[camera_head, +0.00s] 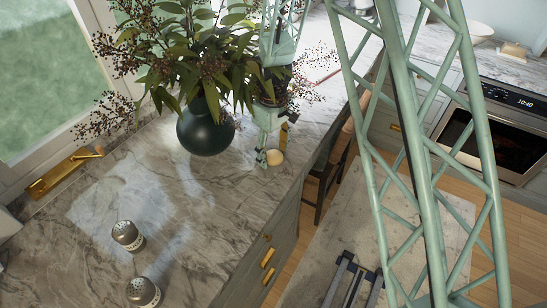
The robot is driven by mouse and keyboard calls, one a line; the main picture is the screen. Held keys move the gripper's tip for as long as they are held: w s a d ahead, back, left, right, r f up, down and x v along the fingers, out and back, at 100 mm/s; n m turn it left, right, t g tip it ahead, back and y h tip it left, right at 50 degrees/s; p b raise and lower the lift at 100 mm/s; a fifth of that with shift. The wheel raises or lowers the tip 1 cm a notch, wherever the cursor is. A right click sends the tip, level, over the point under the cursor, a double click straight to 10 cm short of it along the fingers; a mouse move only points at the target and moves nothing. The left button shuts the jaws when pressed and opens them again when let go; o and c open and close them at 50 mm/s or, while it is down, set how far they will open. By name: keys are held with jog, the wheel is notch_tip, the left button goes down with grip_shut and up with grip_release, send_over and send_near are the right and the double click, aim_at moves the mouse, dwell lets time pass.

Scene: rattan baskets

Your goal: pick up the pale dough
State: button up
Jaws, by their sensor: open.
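The pale dough (276,157) is a small, round, cream-coloured lump on the marble counter (185,235), near its right-hand edge. My gripper (268,155) points down from above, right at the dough. It is open. One pale green fingertip comes down close beside the dough's left side. The other finger is hard to make out, and I cannot tell whether either finger touches the dough. Leaves partly cover the upper part of my gripper.
A dark round vase (206,128) with leafy, berried branches (170,50) stands just left of my gripper. Two metal-topped shakers (127,236) (143,292) stand at the front. An oven (510,130) is across the floor at right. The counter's middle is clear.

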aim_at(273, 155)
jog(key=c, duration=0.7)
jog(key=shift+r, duration=0.15)
jog(key=shift+r, duration=1.65)
jog(key=s+d, duration=0.2)
jog(key=s, duration=0.2)
jog(key=s+d+r+b, duration=0.1)
jog(key=s+d, duration=0.2)
jog(key=s, duration=0.2)
jog(key=s+d, duration=0.2)
jog(key=s, duration=0.3)
jog(key=shift+d+r, duration=0.2)
jog(key=shift+d, duration=0.15)
